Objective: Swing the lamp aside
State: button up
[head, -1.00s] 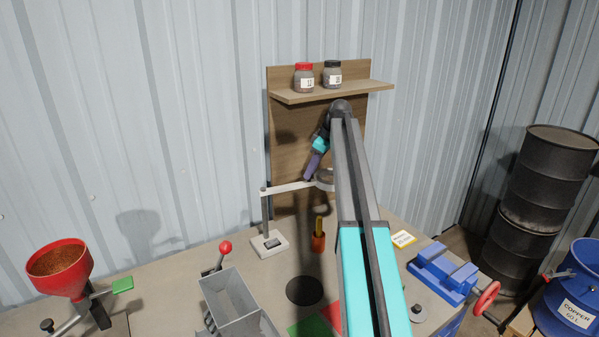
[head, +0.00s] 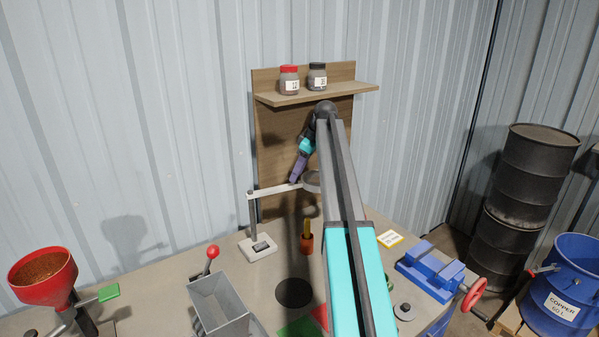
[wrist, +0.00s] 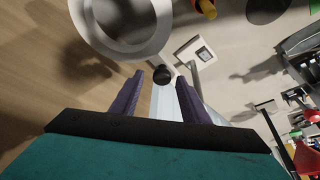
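The lamp has a pale base (head: 258,248), an upright post, a white arm (head: 272,191) and a round ring head (head: 312,182) in front of the wooden board. In the head view my gripper (head: 294,181) points down at the white arm, close to the ring head. In the wrist view my gripper (wrist: 160,80) has its two purple fingers apart. The white arm (wrist: 165,104) runs between them, and contact cannot be told. The ring head (wrist: 122,25) shows just beyond the fingertips, next to a dark knob (wrist: 163,72). My arm hides the ring's right side in the head view.
A shelf (head: 318,94) with two jars sits above the lamp. An orange holder (head: 306,243) stands in front of it. A grey bin (head: 222,306), red funnel (head: 43,276) and blue vise (head: 430,271) are on the bench. Black drums (head: 533,175) stand right.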

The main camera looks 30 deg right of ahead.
jog(key=shift+r, duration=0.15)
jog(key=v, duration=1.3)
jog(key=shift+r+p, duration=0.3)
jog(key=shift+p, duration=0.05)
jog(key=shift+s, duration=0.15)
dwell(0.5)
